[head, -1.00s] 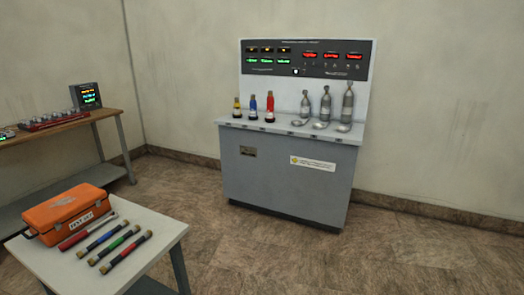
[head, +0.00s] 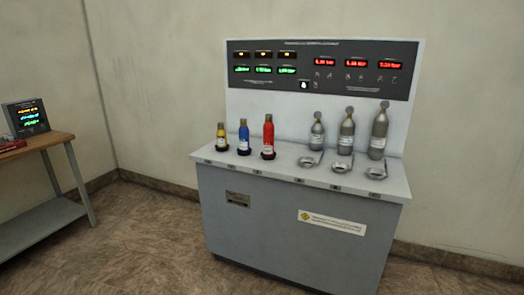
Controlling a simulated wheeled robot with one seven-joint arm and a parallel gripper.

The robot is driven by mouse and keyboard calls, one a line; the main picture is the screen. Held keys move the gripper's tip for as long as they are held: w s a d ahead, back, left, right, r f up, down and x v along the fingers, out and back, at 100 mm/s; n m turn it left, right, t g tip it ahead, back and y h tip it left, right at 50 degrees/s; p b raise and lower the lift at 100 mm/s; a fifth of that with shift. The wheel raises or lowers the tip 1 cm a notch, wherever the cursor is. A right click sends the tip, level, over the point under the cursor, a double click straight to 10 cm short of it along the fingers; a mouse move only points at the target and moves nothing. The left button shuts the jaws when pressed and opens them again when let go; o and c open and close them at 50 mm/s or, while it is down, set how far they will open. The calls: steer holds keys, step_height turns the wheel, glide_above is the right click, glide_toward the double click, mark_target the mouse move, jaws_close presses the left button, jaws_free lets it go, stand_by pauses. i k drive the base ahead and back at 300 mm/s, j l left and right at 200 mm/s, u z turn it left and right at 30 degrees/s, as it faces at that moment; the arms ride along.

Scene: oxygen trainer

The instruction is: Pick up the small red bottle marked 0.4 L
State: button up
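The red bottle (head: 268,135) stands upright in a dark round holder on the left half of the grey console's top (head: 287,165). It is the rightmost of three coloured bottles. The blue bottle (head: 244,137) stands to its left, and the yellow bottle (head: 221,137) stands left of that. The labels on the bottles are too small to read. My gripper is not in view.
Three grey cylinders (head: 347,135) stand on the console's right, behind empty ring holders (head: 341,167). An upright display panel (head: 320,68) rises behind. A wooden bench (head: 35,143) with a small monitor (head: 26,117) is at far left. The floor (head: 150,240) before the console is clear.

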mark_target(269, 127)
steer(key=i+u, duration=0.1)
steer(key=i, duration=0.65)
steer(key=i+l+u, duration=0.1)
steer(key=i, duration=0.65)
steer(key=u, duration=0.4)
steer(key=i+l+u, duration=0.7)
steer(key=i+l, duration=0.3)
steer(key=l, duration=0.15)
steer(key=i+l+u, duration=0.15)
steer(key=i+l, duration=0.2)
steer(key=l, duration=0.1)
